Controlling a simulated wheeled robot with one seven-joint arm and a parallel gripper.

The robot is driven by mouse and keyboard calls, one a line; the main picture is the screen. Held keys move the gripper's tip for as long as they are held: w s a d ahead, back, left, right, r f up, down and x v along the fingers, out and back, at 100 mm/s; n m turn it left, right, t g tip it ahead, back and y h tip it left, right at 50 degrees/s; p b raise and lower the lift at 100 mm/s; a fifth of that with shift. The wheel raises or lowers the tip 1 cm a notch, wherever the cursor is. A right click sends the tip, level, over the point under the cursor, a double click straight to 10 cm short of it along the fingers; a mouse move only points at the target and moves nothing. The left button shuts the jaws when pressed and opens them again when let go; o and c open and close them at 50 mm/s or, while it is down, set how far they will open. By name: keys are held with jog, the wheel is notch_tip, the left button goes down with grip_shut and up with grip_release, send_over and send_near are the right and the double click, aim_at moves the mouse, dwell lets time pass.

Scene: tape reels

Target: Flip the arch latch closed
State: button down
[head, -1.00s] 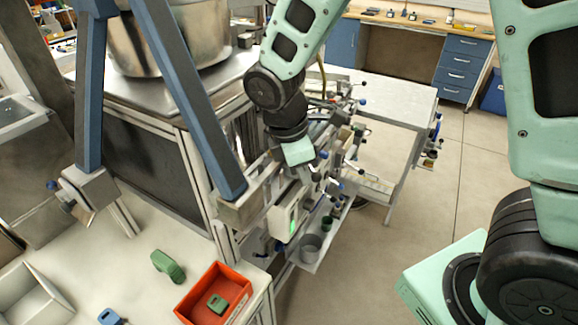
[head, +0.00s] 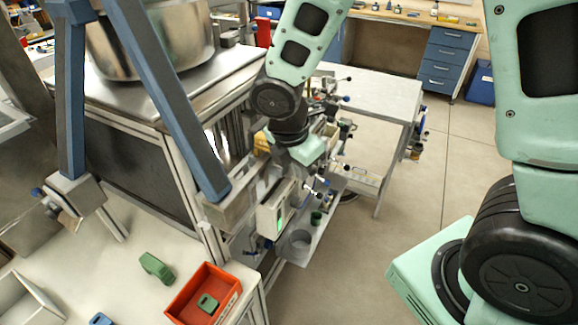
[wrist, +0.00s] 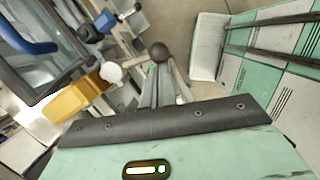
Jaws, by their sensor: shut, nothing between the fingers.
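My gripper (wrist: 157,88) is shut and empty in the wrist view, its grey fingers pointing at a cluster of small levers and fittings. A dark ball knob (wrist: 158,52) sits just past the fingertips; I cannot tell whether they touch. A white ball knob (wrist: 111,73) on a lever is just left of the fingers. I cannot tell which of these parts is the arch latch. In the head view my gripper body (head: 309,150) is over the fittings at the machine's right side and hides part of them; its fingertips are not clear there.
A yellow block (wrist: 78,100) lies left of the fingers. A grey box with a green display (head: 272,212) stands below my gripper. Blue frame legs (head: 172,100) rise at left. A red bin (head: 232,284) is on the near bench. Open floor (head: 395,225) lies to the right.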

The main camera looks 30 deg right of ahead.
jog(key=shift+w+a, duration=0.2)
jog(key=shift+w, duration=0.35)
jog(key=shift+r, duration=0.1)
jog(key=p+v, duration=0.9)
jog(key=shift+a+r+p, duration=0.15)
jog(key=shift+r+p, duration=0.2)
jog(key=shift+r, duration=0.05)
jog(key=s+a+f+m+y+b, duration=0.1)
jog(key=s+a+f+m+b, duration=0.1)
jog(key=s+b, duration=0.4)
jog(key=s+a+f+m+y+b, duration=0.1)
jog(key=s+a+f+m+b, duration=0.1)
jog(key=s+f+m+b, duration=0.3)
jog(key=s+a+f+m+y+b, duration=0.1)
jog(key=s+a+f+m+b, duration=0.1)
jog(key=s+m+b, duration=0.4)
jog(key=shift+s+a+f+g+b, duration=0.15)
jog(key=shift+s+f+g+b, duration=0.25)
jog(key=shift+s+f+b, duration=0.6)
